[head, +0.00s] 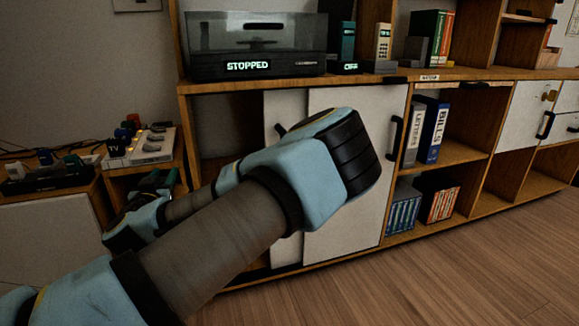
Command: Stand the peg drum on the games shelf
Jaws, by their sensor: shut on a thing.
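My arm crosses the view from the lower left, bends in front of the white cabinet door and runs back left. My gripper (150,190) is small and partly covered by my own arm, in front of the low side table. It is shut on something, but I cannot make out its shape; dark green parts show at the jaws. I cannot pick out the peg drum clearly. The long wooden shelf unit (465,74) stands at the back and right; its small labels are too small to read, so I cannot tell which bay is the games shelf.
A clear-lidded player (258,66) reading STOPPED sits on the unit's top. Binders (432,128) and boxed rows (403,212) fill open bays. Small items and a white box (152,146) crowd the side table at left. The wooden floor (450,285) at lower right is clear.

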